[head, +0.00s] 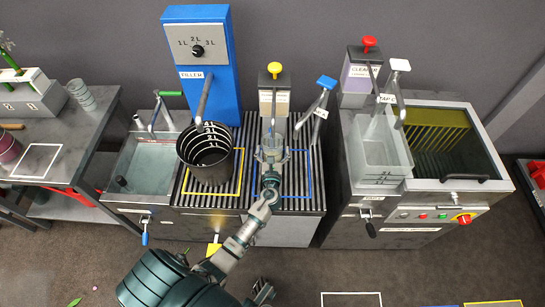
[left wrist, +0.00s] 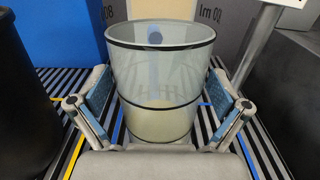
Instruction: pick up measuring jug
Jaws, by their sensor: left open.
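The measuring jug (left wrist: 160,80) is a clear, round vessel with dark rings, upright on the striped grate, with something pale showing in its lower part. In the head view the jug (head: 272,143) is small and partly hidden by my gripper. My left gripper (head: 271,160) is open, and in the left wrist view its two fingers (left wrist: 160,112) stand on either side of the jug, with gaps between the pads and its wall. A part at the bottom of the head view may be my right gripper (head: 262,291); its jaws are unclear.
A black bucket (head: 207,152) with litre marks stands left of the jug, inside a yellow outline. A blue filler (head: 203,75) and a cream dispenser (head: 273,95) are behind. A blue-handled post (head: 318,108) stands close at right. A clear container (head: 380,155) is farther right.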

